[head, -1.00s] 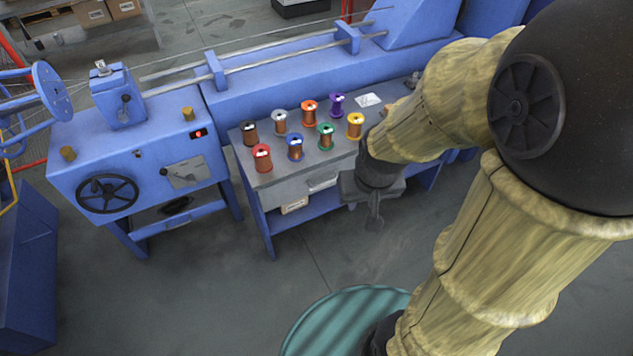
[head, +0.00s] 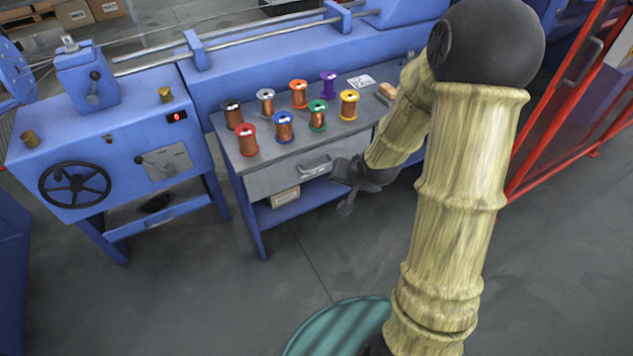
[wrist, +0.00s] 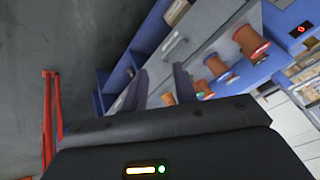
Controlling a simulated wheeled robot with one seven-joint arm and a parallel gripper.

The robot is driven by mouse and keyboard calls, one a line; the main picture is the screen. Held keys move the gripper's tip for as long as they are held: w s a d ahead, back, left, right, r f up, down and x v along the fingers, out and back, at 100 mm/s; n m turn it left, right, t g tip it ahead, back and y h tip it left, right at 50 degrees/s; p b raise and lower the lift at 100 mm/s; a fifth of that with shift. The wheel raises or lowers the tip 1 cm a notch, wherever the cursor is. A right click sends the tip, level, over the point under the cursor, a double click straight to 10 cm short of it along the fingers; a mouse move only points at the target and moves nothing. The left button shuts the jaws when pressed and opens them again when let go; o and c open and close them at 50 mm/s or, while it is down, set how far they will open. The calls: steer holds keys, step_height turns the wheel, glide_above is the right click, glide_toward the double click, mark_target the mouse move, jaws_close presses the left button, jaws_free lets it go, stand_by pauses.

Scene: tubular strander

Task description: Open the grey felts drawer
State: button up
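The grey felts drawer (head: 275,179) is in the front of the blue workbench, under its grey top, and looks shut. Its bar handle (head: 315,165) is on the drawer front. In the wrist view the handle (wrist: 172,42) shows ahead of the fingertips. My gripper (head: 343,187) is in front of the drawer, just right of the handle in the head view, and partly hides the drawer's right part. In the wrist view my gripper (wrist: 160,68) has two fingers spread apart with nothing between them. I see no contact with the handle.
Several colored wire spools (head: 284,127) stand on the bench top. A small box (head: 285,196) sits on the shelf below the drawer. A machine with a handwheel (head: 75,185) stands left; a red-framed fence (head: 560,110) is right.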

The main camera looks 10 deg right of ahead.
mark_target(317, 168)
steer(key=w+d+f+m+t+y+b, duration=0.1)
steer(key=w+f+m+t+b, duration=0.3)
steer(key=f+b, duration=0.4)
steer(key=w+d+f+m+t+y+b, duration=0.1)
steer(key=w+f+m+t+b, duration=0.3)
steer(key=f+b, duration=0.5)
step_height(317, 168, down, 3)
steer(key=shift+w+d+f+m+y, duration=0.2)
steer(key=shift+w+d+m+y, duration=0.15)
steer(key=shift+w+m+y, duration=0.6)
steer(key=shift+w, duration=0.3)
steer(key=b+x, duration=0.4)
steer(key=x, duration=1.3)
steer(key=shift+w+d+b, duration=0.15)
steer(key=shift+w+b, duration=0.05)
steer(key=shift+b, duration=0.1)
jaws_close()
